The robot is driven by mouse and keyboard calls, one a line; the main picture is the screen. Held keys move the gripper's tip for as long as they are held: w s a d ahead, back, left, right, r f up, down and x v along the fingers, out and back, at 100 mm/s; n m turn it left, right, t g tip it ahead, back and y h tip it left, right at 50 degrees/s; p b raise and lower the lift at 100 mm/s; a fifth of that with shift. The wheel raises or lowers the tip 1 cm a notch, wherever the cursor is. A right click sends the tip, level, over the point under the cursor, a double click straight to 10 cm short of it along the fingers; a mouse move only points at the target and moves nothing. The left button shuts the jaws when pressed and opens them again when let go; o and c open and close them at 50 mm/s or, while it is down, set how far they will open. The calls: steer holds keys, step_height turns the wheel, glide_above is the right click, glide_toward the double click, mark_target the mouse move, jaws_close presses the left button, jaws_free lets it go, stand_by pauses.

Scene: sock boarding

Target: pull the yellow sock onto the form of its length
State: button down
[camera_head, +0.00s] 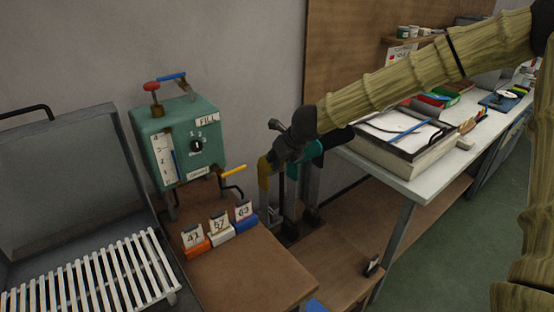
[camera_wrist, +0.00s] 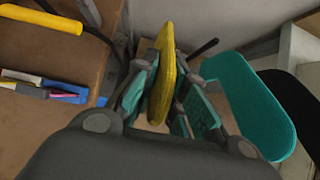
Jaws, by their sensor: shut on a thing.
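The yellow sock (camera_wrist: 163,75) is between the finger pads of my gripper (camera_wrist: 166,88) in the wrist view, seen nearly edge-on as a flat upright shape. In the head view the sock (camera_head: 264,174) shows below and left of my gripper (camera_head: 272,164), above a grey post. My gripper is shut on it. I cannot tell whether a form is inside the sock. A teal flat form (camera_wrist: 250,105) stands right of the gripper, and it also shows in the head view (camera_head: 309,158). A black flat shape (camera_wrist: 292,108) stands just behind the teal form.
A green box with a dial (camera_head: 178,139) stands behind the brown table (camera_head: 248,268). Orange (camera_head: 196,250), white (camera_head: 221,236) and blue (camera_head: 244,223) blocks bear number cards. A white slatted rack (camera_head: 90,277) is at left. A white bench (camera_head: 440,180) with trays is at right.

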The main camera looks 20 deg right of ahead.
steer(key=shift+f+b, duration=0.6)
steer(key=shift+f, duration=0.3)
steer(key=c, duration=1.4)
jaws_free()
steer(key=shift+r, duration=0.1)
steer(key=shift+v, duration=5.95)
